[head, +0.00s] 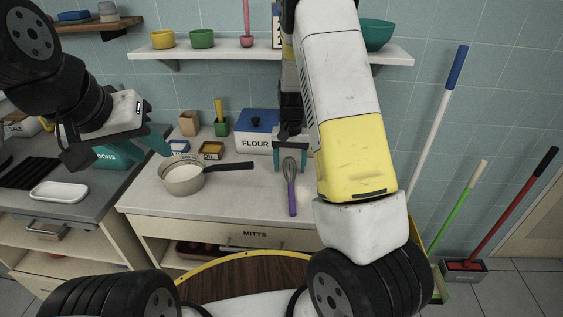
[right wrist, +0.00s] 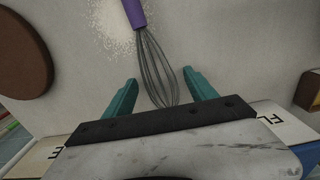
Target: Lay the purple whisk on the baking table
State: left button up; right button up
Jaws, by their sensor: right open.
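The whisk (head: 291,188) has a purple handle and grey wires. It lies on the pale top of the baking table (head: 240,190), its handle toward the front edge. My right gripper (head: 291,154) is open at the whisk's wire end. In the right wrist view, the whisk (right wrist: 155,65) has its wires between the two spread teal fingers (right wrist: 160,92), with a gap on each side. My left gripper (head: 150,140) hangs at the left, near a teal box; its opening is unclear.
A saucepan (head: 184,179) stands left of the whisk, its dark handle pointing right. A flour box (head: 256,143) and small containers stand behind. White powder (right wrist: 112,28) lies beside the whisk, with a brown round thing (right wrist: 20,55) farther left. Tabletop right of the whisk is partly hidden by my arm.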

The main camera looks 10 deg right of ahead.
grip_shut()
jog(key=shift+r, duration=0.15)
